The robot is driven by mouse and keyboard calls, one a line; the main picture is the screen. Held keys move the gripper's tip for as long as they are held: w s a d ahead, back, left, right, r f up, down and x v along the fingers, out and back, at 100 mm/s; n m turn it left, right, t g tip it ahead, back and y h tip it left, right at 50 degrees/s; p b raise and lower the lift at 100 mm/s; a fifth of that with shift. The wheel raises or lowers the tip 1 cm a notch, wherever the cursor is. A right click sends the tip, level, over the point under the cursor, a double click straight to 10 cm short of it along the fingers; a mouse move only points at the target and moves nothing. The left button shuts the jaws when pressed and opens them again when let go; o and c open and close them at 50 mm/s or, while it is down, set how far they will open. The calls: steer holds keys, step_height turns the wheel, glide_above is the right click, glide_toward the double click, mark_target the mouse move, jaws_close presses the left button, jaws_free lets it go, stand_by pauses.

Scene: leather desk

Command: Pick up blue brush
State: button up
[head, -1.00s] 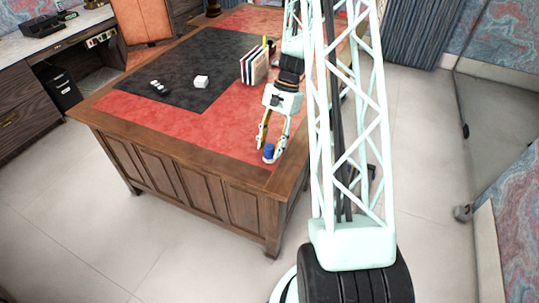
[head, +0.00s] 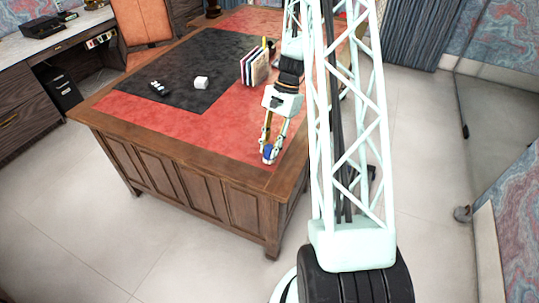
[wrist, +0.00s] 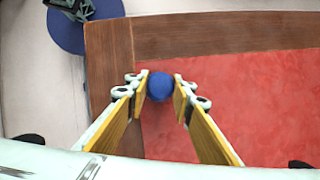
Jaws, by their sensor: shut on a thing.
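The blue brush (head: 267,152) is at the near right corner of the desk's red leather top. In the wrist view only its round blue top (wrist: 160,86) shows, and the rest of it is hidden below. My gripper (head: 269,153) points down at this corner, with its fingers on both sides of the brush. In the wrist view its yellow-padded fingers (wrist: 161,88) touch the blue top from left and right, so the gripper is shut on it.
The wooden desk edge (wrist: 240,28) runs close beside the brush. A row of upright books (head: 254,67) stands farther back. The red leather left of the gripper is clear.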

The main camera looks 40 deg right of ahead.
mark_target(268, 148)
steer(key=shift+r, duration=0.1)
steer(key=shift+r+p, duration=0.3)
steer(key=shift+r, duration=1.25)
steer(key=shift+s+d+r, duration=0.15)
steer(key=shift+d+r, duration=0.05)
steer(key=s+d+r+p, duration=0.1)
steer(key=s+d, duration=0.7)
steer(key=d, duration=0.5)
steer(key=shift+s+r, duration=0.15)
steer(key=shift+s, duration=0.1)
steer(key=shift+o, duration=1.3)
steer(key=shift+c, duration=0.9)
steer(key=shift+w, duration=0.1)
